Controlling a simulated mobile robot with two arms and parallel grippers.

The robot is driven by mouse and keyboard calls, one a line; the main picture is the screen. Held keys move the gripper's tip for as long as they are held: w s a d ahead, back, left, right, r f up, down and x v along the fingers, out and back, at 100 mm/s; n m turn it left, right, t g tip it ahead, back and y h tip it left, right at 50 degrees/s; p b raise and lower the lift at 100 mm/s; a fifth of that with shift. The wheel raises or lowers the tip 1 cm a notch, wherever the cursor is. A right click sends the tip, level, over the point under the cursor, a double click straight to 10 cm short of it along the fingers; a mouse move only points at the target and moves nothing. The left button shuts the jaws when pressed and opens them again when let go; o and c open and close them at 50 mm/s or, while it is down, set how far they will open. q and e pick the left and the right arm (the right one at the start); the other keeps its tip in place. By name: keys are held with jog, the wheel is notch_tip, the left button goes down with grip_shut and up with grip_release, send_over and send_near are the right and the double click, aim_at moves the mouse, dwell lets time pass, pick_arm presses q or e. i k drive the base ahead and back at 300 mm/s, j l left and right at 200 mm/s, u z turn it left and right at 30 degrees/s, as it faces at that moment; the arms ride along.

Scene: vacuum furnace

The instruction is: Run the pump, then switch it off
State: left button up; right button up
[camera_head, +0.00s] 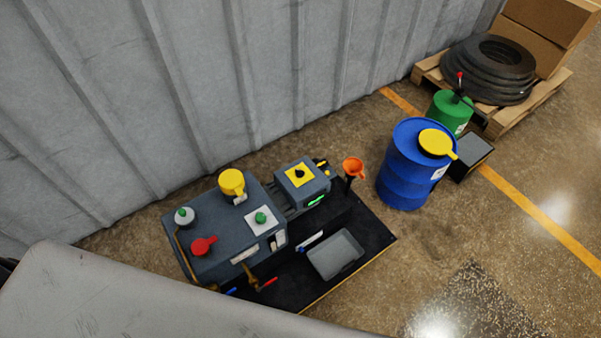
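The pump (222,262) is a dark grey block on a black base plate near the wall. On its top are a red knob or handle (203,245), a white fitting with a green top (185,215), a yellow cap (231,182) and a white plate with a green button (261,217). Joined on its right is a smaller grey box with a black knob on a yellow square, the switch (300,174). A green strip (316,201) glows on the box's front. I cannot tell the switch's position. Neither gripper is in view.
A grey tray (335,255) and an orange funnel (353,166) are on the base plate. A blue drum (404,185), green can (449,110) and pallet with black hoses (490,72) stand right. A large grey scratched surface (120,300) covers the lower left. The lower-right floor is clear.

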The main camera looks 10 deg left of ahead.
aim_at(299, 174)
jog(key=i+l, duration=0.4)
jog(key=l, duration=0.15)
jog(key=i+l+z, duration=0.1)
jog(key=i+l, duration=0.25)
jog(key=l, duration=0.2)
